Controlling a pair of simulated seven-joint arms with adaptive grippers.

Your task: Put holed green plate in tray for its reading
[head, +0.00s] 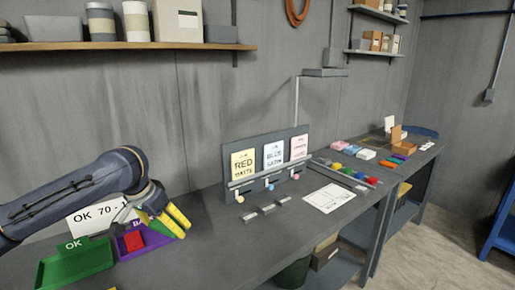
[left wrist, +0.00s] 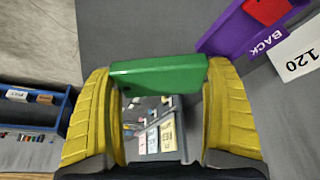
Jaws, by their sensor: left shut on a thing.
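My left gripper (head: 172,222) is shut on a green plate (left wrist: 158,72), which spans between its yellow fingers in the left wrist view (left wrist: 160,105). In the head view the fingers hang above the bench, just right of the purple tray (head: 122,252) marked BACK. A red plate (head: 132,240) lies in that tray. The green tray (head: 75,268) marked OK is at the lower left and looks empty. A white card (head: 90,214) reading "OK 70 - 1…" stands behind the trays, partly hidden by my arm.
A rack with RED, BLUE and a third card (head: 272,158) stands mid-bench. Several coloured plates (head: 350,172) lie farther right. The bench front between tray and blocks is clear.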

